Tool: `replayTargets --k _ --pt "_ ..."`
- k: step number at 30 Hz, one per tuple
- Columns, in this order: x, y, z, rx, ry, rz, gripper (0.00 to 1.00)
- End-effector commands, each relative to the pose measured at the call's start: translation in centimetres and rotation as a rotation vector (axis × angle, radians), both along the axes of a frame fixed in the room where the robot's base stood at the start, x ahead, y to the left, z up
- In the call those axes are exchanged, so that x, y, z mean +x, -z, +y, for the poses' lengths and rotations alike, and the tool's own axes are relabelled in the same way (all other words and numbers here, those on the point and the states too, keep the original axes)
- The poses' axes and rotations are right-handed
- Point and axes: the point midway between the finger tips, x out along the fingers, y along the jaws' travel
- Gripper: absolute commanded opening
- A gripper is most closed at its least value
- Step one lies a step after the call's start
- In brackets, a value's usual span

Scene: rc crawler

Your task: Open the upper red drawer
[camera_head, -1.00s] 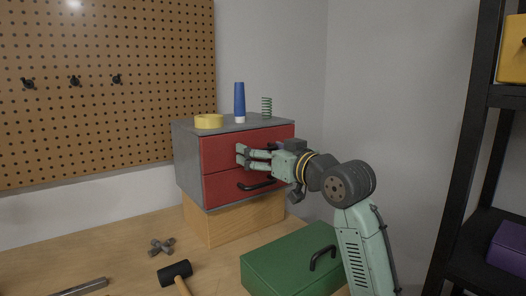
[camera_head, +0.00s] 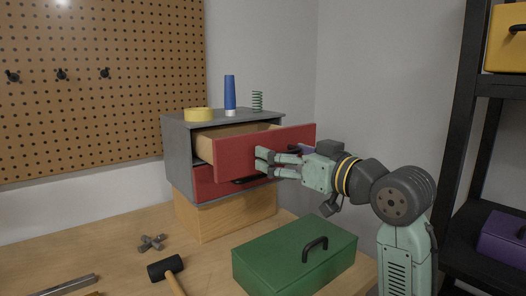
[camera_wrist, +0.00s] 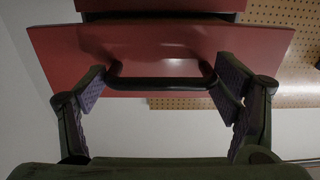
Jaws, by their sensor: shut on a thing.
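The upper red drawer (camera_head: 240,151) is pulled well out of the grey cabinet (camera_head: 177,150), with its wooden inside showing from above. The lower red drawer (camera_head: 205,184) is closed and partly hidden below it. My gripper (camera_head: 265,162) is at the front of the upper drawer. In the wrist view, the dark bar handle (camera_wrist: 160,83) runs across between the two fingers of my gripper (camera_wrist: 160,90), and the pads press at its two ends. The red drawer front also shows in the wrist view (camera_wrist: 160,45).
A green box (camera_head: 290,260) with a black handle lies on the bench below my arm. A hammer (camera_head: 165,268) lies at the front left. A black shelf (camera_head: 462,130) stands at right.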

Motion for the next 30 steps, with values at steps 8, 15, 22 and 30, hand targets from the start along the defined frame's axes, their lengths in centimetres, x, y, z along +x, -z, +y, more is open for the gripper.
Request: replayTargets --k 8,15,22,30 --pt "-3.1 0.1 -2.4 -0.004 0.005 -0.003 0.32" --pt "-3.1 0.1 -2.4 -0.005 0.005 -0.002 0.32" --pt "-3.1 0.1 -2.4 -0.004 0.004 -0.002 0.92" --pt "-3.1 0.1 -2.3 -0.004 0.001 0.000 0.92"
